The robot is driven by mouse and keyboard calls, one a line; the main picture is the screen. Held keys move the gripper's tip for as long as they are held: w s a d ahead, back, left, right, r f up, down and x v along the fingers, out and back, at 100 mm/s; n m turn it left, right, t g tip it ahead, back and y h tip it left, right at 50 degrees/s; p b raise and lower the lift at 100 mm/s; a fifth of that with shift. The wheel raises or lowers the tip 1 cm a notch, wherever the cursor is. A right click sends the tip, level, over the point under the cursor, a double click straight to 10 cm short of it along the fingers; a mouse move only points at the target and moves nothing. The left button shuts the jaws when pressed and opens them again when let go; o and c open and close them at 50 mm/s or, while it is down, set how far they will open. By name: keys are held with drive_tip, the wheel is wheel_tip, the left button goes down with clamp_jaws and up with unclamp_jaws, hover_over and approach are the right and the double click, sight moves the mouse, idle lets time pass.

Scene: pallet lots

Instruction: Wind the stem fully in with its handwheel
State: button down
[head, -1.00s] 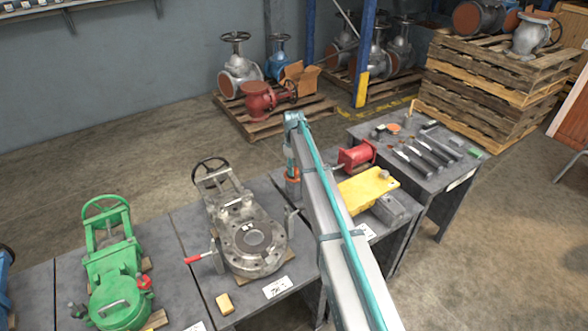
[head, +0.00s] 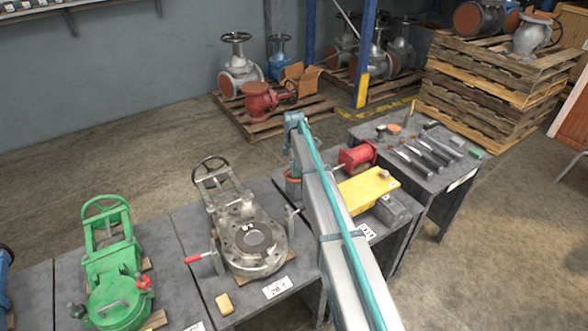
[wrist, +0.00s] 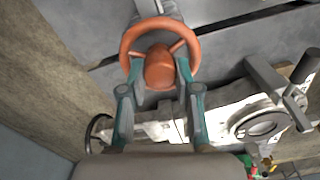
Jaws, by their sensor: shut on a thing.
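An orange handwheel (wrist: 178,29) with a rounded hub fills the top middle of the wrist view. My gripper (wrist: 160,68) has one teal finger on each side of the hub, inside the rim, and is shut on the wheel. A grey part behind the wheel runs up out of the picture. In the head view a little of the orange wheel (head: 292,174) shows on the bench beside my arm, which hides most of it and my gripper. How far the stem stands out cannot be told.
A grey gate valve (head: 255,262) with a dark handwheel and red lever stands left of my arm. A green valve (head: 115,270) is further left. A red cylinder (head: 357,156) and a yellow block (head: 367,190) lie close on the right. Tools lie on the far-right table (head: 428,181).

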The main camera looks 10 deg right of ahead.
drive_tip(key=shift+n, duration=0.8)
drive_tip(key=c, duration=0.8)
unclamp_jaws()
drive_tip(key=shift+r, duration=0.1)
wheel_tip(320, 180, up, 12)
drive_tip(key=shift+f, duration=0.1)
